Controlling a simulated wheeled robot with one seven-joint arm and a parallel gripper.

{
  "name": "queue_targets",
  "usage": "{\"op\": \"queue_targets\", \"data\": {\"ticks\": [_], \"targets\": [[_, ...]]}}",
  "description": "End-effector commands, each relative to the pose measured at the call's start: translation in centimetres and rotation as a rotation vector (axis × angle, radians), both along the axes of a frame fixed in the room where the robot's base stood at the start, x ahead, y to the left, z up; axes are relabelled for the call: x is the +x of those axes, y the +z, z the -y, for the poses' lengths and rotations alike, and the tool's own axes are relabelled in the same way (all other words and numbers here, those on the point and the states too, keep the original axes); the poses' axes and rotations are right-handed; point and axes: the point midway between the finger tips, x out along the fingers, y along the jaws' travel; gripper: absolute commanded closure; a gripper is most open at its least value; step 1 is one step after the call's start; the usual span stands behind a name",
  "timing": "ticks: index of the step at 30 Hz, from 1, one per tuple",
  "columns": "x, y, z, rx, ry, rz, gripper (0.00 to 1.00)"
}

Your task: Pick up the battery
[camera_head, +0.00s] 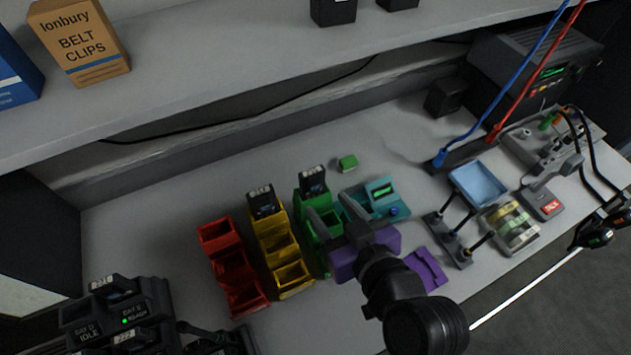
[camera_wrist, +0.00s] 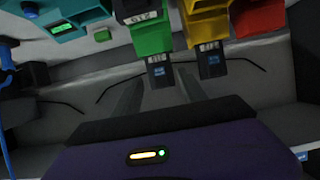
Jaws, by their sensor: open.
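A black battery (camera_head: 312,180) with a pale label stands in the far end of the green bin rack (camera_head: 304,201). A similar black battery (camera_head: 262,201) stands in the far end of the yellow bin rack (camera_head: 279,248). In the wrist view, the green-rack battery (camera_wrist: 160,71) shows near the fingertips, and the yellow-rack battery (camera_wrist: 211,61) is to its right. My gripper (camera_head: 331,214) has a purple body and grey fingers over the green rack. Its fingers (camera_wrist: 160,88) are apart with nothing held between them. The gripper partly hides the green rack's near end.
A red bin rack (camera_head: 231,265) is left of the yellow one. A teal device (camera_head: 381,196) stands close right of the green rack, with a small green block (camera_head: 347,162) behind. A blue tray (camera_head: 478,184) is farther right. A shelf (camera_head: 200,85) overhangs the back.

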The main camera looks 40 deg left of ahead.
Motion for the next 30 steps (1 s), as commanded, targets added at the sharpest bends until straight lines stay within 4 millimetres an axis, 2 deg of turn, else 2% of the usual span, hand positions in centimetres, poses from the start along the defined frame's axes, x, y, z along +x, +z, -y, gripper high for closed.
{"op": "queue_targets", "data": {"ticks": [9,19,27,30], "targets": [[1.9,-1.0,-3.7,0.000,0.000,-0.001,0.51],[2.2,-1.4,-4.2,0.001,-0.002,0.000,0.51],[2.1,-1.3,-4.2,0.001,-0.002,0.000,0.98],[2.1,-1.3,-4.2,0.001,-0.002,0.000,0.99]]}}
